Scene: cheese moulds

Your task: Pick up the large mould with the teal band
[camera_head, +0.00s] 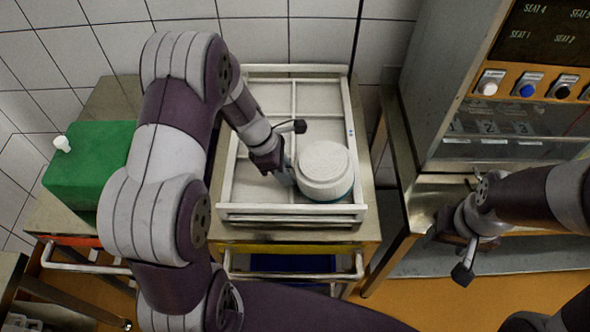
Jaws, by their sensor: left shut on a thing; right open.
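A large round white mould (325,168) with a teal band low on its side stands upright in the front right part of a white divided tray (290,210). My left gripper (290,176) is at the mould's left side, shut on its edge. The mould appears to rest in the tray; whether it is lifted at all I cannot tell. My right gripper (452,250) is open and empty, at the right in front of the machine's table.
A green box (90,165) with a white knob stands on the left bench. A machine (510,110) with knobs and numbered seats stands at the right. The tray's other compartments look empty. A rail handle (292,275) runs along the bench front.

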